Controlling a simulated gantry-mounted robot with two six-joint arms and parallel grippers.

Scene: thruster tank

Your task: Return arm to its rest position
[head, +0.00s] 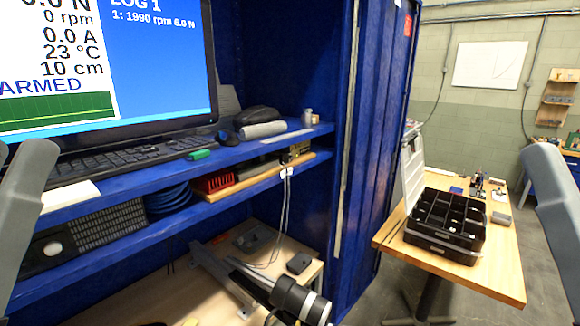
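My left arm shows as a grey link at the left edge of the head view, in front of the blue cabinet shelves. My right arm shows as a grey link at the right edge, in front of the far wall and floor. Neither gripper is in the picture, so I cannot see their fingers or anything in them. A monitor (165,60) at the upper left reads ARMED, 0 rpm, 0.0 A, 23 °C and 10 cm. Its blue panel shows LOG 1 with the line "1: 1990 rpm 6.0 N". A black and white cylindrical device (300,300) lies at the bottom centre.
A keyboard (120,155), a mouse (227,136) and a green object (199,155) lie on the cabinet's upper shelf. A black compartment case (446,243) stands open on a wooden table (495,282) at the right. The blue cabinet side (375,130) stands between them.

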